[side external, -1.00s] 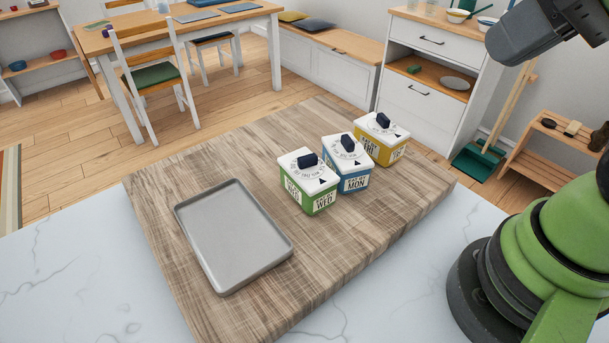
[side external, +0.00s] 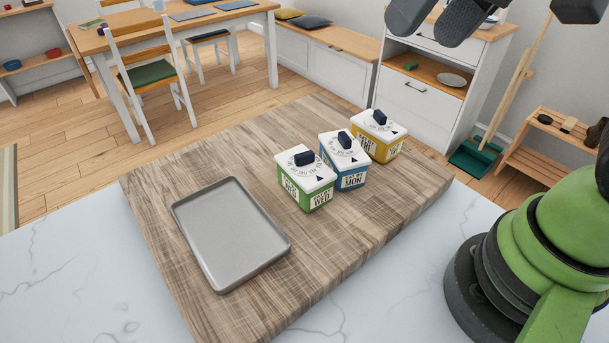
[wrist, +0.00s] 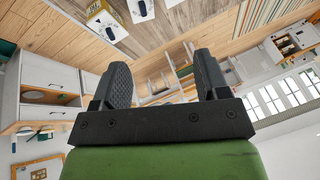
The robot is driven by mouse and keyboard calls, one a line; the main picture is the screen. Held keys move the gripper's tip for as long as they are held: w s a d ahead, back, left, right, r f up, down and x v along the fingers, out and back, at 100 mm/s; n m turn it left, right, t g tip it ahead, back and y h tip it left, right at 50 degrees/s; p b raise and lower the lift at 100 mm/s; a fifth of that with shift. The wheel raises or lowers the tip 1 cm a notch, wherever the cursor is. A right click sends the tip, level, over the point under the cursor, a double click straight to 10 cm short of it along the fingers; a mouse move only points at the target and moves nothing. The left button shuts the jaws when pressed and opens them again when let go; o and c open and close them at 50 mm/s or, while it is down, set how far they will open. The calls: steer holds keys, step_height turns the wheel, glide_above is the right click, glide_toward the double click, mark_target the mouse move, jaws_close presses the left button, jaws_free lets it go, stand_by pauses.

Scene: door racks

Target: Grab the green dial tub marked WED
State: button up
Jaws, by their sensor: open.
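The green dial tub marked WED (side external: 307,182) stands upright on the wooden board, with a white lid and a dark dial knob. A blue tub marked MON (side external: 345,162) stands just right of it, and a yellow tub marked FRI (side external: 380,137) stands farther right. My gripper (side external: 433,20) is at the top edge of the side view, well above and right of the green tub. In the wrist view my gripper (wrist: 162,72) has its two fingers apart with nothing between them. The yellow tub (wrist: 104,22) shows at the top of the wrist view.
A grey metal tray (side external: 232,236) lies empty on the wooden board (side external: 150,200), left of the green tub. The blue tub stands close beside the green one. The board is clear in front of the tubs. A white cabinet (side external: 420,95) stands on the floor behind.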

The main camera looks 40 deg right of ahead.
steer(key=w+a+f+n+g+h, duration=0.1)
steer(key=w+a+f+g, duration=0.3)
steer(key=w+f, duration=0.45)
steer(key=n, duration=0.1)
glide_above(301, 168)
steer(key=w+d, duration=0.1)
steer(key=shift+g+h, duration=0.3)
steer(key=shift+h, duration=0.1)
step_height(301, 168, down, 6)
steer(key=shift+w+d+r, duration=0.1)
step_height(301, 168, down, 5)
steer(key=shift+r, duration=0.15)
steer(key=shift+w+f, duration=0.15)
steer(key=shift+f, duration=2.65)
steer(key=shift+c, duration=0.5)
